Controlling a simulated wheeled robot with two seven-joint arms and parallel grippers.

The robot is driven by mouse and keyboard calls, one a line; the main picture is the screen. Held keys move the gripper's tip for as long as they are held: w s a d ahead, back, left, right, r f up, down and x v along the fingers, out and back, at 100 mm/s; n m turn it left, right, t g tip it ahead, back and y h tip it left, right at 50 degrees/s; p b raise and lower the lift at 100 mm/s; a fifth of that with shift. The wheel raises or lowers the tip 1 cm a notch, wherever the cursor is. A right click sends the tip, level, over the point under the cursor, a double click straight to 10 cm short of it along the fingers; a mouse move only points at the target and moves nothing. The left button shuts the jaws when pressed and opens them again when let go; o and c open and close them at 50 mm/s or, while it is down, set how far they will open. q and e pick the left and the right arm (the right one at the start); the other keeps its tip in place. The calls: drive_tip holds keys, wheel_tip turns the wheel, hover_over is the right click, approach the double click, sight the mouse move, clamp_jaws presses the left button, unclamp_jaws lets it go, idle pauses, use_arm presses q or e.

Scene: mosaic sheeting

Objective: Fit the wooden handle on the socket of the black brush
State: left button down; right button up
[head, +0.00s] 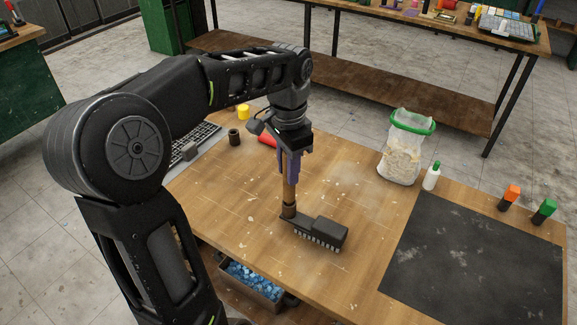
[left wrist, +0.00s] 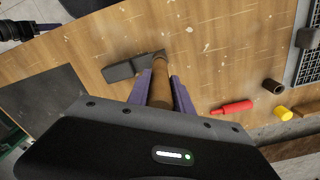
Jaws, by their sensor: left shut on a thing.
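My left gripper (head: 290,172) points down over the table with its purple fingers shut on the wooden handle (head: 289,194). The handle hangs upright; it also shows between the fingers in the left wrist view (left wrist: 161,84). The black brush (head: 322,232) lies bristles down on the table, its block reaching right from the socket (head: 288,211). The brush is also in the left wrist view (left wrist: 128,69). The handle's lower end meets the socket's top in the head view; I cannot tell how far inside it sits. A dark arm part at the wrist view's upper left seems my right gripper (left wrist: 45,27).
A dark mat (head: 480,260) covers the table's right. A bag with a green rim (head: 402,150) and a white bottle (head: 431,177) stand at the back.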

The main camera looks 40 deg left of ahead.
use_arm(q)
drive_tip(key=shift+f+b, duration=0.4)
drive_tip(key=shift+f, duration=0.3)
drive_tip(key=shift+f, duration=0.1)
drive_tip(key=c, duration=1.1)
unclamp_jaws()
drive_tip(key=shift+o, duration=0.2)
